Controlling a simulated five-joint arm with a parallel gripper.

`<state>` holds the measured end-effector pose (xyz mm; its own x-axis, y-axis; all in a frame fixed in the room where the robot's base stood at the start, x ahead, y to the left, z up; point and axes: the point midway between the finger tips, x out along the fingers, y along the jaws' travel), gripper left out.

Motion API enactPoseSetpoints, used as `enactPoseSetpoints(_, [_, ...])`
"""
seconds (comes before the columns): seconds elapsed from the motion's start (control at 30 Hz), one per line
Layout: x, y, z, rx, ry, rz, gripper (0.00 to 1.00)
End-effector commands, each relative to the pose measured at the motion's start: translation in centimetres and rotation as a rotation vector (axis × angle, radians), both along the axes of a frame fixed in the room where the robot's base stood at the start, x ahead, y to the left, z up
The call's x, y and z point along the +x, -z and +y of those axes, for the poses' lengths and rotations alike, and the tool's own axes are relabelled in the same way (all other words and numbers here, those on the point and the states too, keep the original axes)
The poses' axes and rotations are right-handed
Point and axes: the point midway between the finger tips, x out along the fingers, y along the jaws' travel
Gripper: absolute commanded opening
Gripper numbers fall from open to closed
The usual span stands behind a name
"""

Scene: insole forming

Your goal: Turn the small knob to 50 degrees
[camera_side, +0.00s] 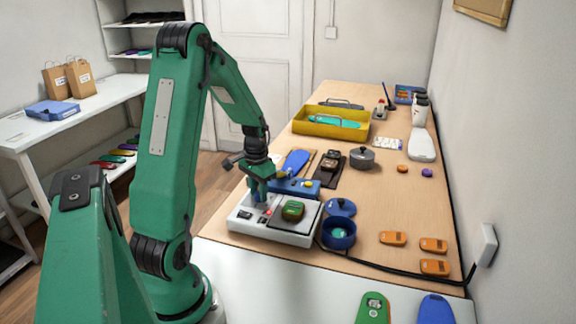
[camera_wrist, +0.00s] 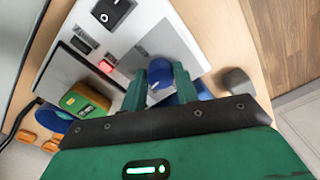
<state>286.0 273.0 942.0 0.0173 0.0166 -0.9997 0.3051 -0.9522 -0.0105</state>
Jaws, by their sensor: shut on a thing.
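The white control box (camera_side: 272,234) stands on the wooden table in the side view. It also shows in the wrist view (camera_wrist: 150,22). My gripper (camera_side: 260,198) points down over the box's far left part. In the wrist view my gripper (camera_wrist: 160,72) has its two green fingers on either side of a small blue knob (camera_wrist: 158,74), shut on it. A white mark shows near the knob. The fingers hide part of the knob, and I cannot read its angle. A red lit display (camera_wrist: 106,66) is beside it, too small to read.
A dark plate with a green block (camera_side: 292,210) sits on the box. A blue pot (camera_side: 338,233) stands close on its right, and a blue bar (camera_side: 298,187) lies just behind. Orange pieces (camera_side: 393,238) lie at right. A black cable runs along the table's front edge.

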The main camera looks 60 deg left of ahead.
Motion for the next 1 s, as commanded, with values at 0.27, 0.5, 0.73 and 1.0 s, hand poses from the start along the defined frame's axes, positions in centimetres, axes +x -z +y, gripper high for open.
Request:
enactPoseSetpoints(0.27, [0.15, 0.09, -0.4, -0.016, -0.254, 0.012, 0.07])
enactPoseSetpoints(0.5, [0.19, 0.11, -0.46, -0.025, -0.481, 0.021, 0.07])
enactPoseSetpoints(0.73, [0.28, 0.12, -0.47, -0.029, -0.7, 0.029, 0.07])
enactPoseSetpoints(1.0, [0.34, 0.16, -0.48, -0.033, -0.957, 0.041, 0.07])
